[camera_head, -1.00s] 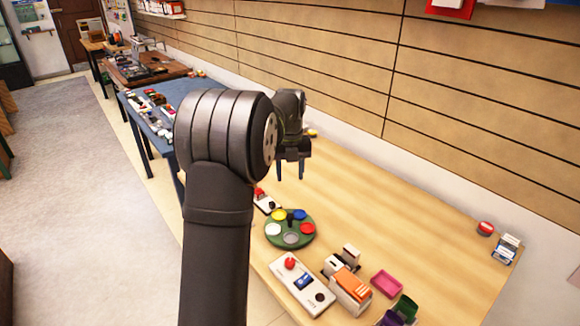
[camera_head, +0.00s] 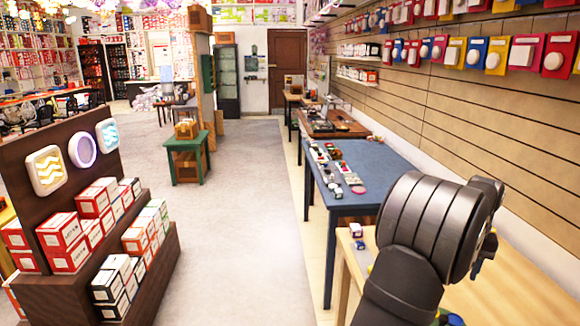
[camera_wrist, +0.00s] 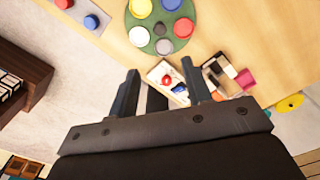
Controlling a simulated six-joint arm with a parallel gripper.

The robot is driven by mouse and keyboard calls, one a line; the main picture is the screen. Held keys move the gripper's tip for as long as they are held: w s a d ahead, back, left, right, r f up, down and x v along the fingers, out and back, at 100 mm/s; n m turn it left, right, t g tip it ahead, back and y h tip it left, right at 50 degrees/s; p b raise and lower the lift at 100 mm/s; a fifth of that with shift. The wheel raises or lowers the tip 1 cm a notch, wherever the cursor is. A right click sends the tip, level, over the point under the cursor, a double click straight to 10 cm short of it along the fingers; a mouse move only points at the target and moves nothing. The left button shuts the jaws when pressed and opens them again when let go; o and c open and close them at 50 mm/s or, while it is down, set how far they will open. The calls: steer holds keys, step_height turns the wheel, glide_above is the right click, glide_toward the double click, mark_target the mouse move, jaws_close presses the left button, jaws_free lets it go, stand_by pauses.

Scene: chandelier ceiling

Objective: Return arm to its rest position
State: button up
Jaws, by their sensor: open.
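In the wrist view, my gripper (camera_wrist: 162,88) is open, with its two dark fingers apart and nothing between them. Beyond it lies the light wooden table (camera_wrist: 218,45). A round green tray (camera_wrist: 180,45) with coloured discs is on the table at the top. A white box with a red knob (camera_wrist: 166,79) shows between the fingertips, further off. In the head view, my arm is bent at the lower right, over the wooden table (camera_head: 505,285), and its elbow hides the gripper.
A blue table (camera_head: 365,170) with small items stands beyond the wooden one. A slatted wall (camera_head: 440,110) with hanging packets runs along the right. A dark display stand (camera_head: 160,265) with boxes is at the left. The grey aisle floor (camera_head: 235,225) between is clear.

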step_height(320, 180, down, 16)
steer(key=shift+f, duration=0.2)
steer(key=shift+r, duration=0.1)
stand_by(0.4)
step_height(320, 180, up, 17)
step_height(320, 180, down, 17)
steer(key=shift+f, duration=0.2)
steer(key=n, duration=0.4)
steer(key=shift+r, duration=0.1)
steer(key=n, duration=0.4)
steer(key=shift+n, duration=0.4)
steer(key=n, duration=0.4)
steer(key=shift+n, duration=2.3)
